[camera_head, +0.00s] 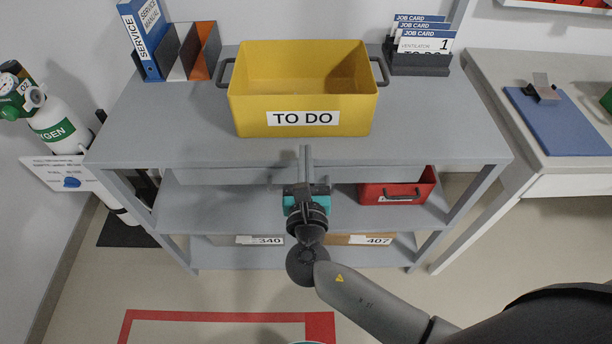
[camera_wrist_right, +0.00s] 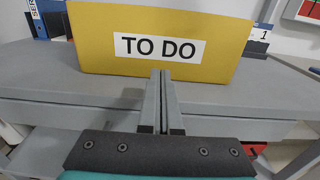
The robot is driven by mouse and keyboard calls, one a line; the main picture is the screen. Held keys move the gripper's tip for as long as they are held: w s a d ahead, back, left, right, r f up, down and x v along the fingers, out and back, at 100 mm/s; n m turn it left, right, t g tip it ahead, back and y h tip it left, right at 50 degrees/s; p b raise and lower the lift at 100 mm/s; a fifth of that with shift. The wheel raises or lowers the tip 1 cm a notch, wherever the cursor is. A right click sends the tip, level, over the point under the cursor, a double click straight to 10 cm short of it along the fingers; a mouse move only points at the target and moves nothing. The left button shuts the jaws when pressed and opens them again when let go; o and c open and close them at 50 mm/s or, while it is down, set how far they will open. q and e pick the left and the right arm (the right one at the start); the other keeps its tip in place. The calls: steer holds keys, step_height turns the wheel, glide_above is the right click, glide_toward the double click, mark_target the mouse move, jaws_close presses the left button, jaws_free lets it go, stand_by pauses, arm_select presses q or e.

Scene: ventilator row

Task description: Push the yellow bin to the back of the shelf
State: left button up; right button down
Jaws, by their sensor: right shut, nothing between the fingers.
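The yellow bin (camera_head: 351,115) stands upright on the top of the grey shelf (camera_head: 180,135), with a white "TO DO" label on its front and a dark handle at each end. It looks empty. Bare shelf top shows in front of it. My right gripper (camera_head: 305,150) is shut and empty, its fingers pointing at the bin's front from the shelf's front edge. In the right wrist view the shut fingers (camera_wrist_right: 161,75) reach up to just below the label on the bin (camera_wrist_right: 225,65); I cannot tell whether they touch it. My left gripper is not in view.
Binders (camera_head: 145,45) stand at the shelf's back left. A dark job card holder (camera_head: 420,68) stands at the back right, close to the bin's right handle. A red bin (camera_head: 425,190) sits on the level below. An oxygen cylinder (camera_head: 62,135) stands left of the shelf.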

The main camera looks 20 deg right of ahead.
mark_target(305, 124)
steer(key=x, duration=0.4)
steer(key=shift+w+d+b, duration=0.1)
steer(key=shift+w+b, duration=0.2)
steer(key=shift+b, duration=0.1)
steer(key=shift+w+d, duration=0.2)
steer(key=shift+w, duration=0.5)
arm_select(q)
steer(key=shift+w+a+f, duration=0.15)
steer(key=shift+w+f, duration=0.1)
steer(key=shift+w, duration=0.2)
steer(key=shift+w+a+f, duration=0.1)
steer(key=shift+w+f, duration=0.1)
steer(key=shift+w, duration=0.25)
arm_select(e)
steer(key=shift+x, duration=1.75)
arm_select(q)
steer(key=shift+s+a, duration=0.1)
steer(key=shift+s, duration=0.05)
